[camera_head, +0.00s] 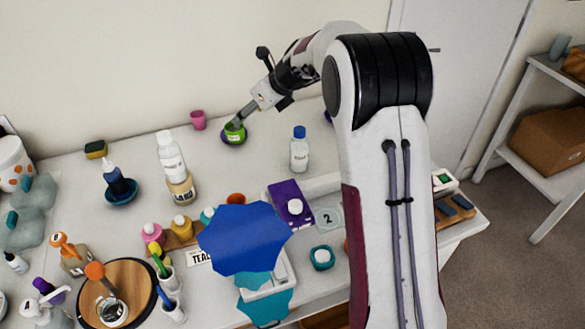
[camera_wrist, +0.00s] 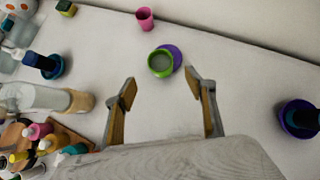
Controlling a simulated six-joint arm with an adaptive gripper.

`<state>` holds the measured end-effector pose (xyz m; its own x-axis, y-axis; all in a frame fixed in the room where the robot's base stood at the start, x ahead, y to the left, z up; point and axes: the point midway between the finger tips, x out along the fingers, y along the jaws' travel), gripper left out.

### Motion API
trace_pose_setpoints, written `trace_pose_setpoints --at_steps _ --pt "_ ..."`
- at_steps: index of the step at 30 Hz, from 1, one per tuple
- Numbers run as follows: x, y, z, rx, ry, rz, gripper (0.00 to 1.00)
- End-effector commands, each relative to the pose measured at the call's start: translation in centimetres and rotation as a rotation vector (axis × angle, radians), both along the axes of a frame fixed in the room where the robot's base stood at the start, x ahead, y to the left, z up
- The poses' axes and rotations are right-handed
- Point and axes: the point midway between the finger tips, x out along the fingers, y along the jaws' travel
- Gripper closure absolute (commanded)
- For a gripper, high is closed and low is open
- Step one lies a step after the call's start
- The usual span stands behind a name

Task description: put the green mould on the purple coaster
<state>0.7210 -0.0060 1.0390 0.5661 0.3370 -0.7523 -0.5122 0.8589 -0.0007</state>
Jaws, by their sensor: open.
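The green mould (camera_wrist: 160,64) is a small round open cup with pale grey inside. It stands upright at the purple coaster (camera_wrist: 176,54), overlapping it off-centre, with purple showing mostly at its upper right in the wrist view. In the head view the green mould (camera_head: 235,129) also appears over the purple coaster (camera_head: 231,141). I cannot tell how fully it rests on it. My gripper (camera_wrist: 161,86) is open and empty, its fingertips spread on the near side of the mould and apart from it. In the head view my gripper (camera_head: 238,121) partly covers the mould.
A pink cup (camera_wrist: 145,19) stands close behind the mould. A clear blue-capped bottle (camera_head: 299,152) stands nearer the front. Bottles and tools crowd the left and front; the table around the mould is clear.

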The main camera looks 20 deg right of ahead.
Motion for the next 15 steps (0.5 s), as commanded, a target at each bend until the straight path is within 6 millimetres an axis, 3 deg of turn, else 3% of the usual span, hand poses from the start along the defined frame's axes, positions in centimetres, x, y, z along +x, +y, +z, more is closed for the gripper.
trace_pose_setpoints --at_steps 8,15 --pt "-1.8 0.6 1.7 -0.07 -0.03 0.087 0.45" --pt "-6.0 1.8 4.8 -0.228 -0.092 0.29 0.45"
